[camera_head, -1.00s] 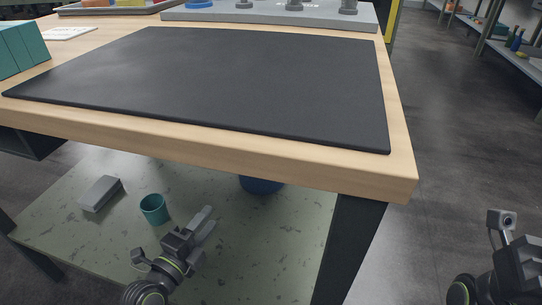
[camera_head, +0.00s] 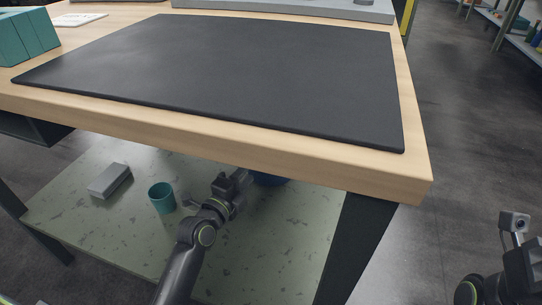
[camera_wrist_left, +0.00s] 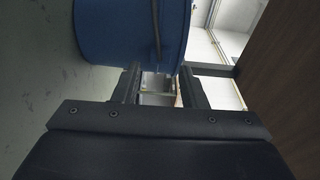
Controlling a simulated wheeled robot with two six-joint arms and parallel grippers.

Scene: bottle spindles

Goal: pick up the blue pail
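Whether a finger touches the pail I cannot tell. In the head view the left gripper (camera_head: 241,178) reaches under the tabletop. My right gripper (camera_head: 527,262) is at the lower right, its fingers unclear.
A teal cup (camera_head: 161,198) and a grey block (camera_head: 109,181) sit on the green-grey lower shelf (camera_head: 90,220), left of my left arm. A dark table leg (camera_head: 356,245) stands to the right. The tabletop edge (camera_head: 250,158) overhangs the pail.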

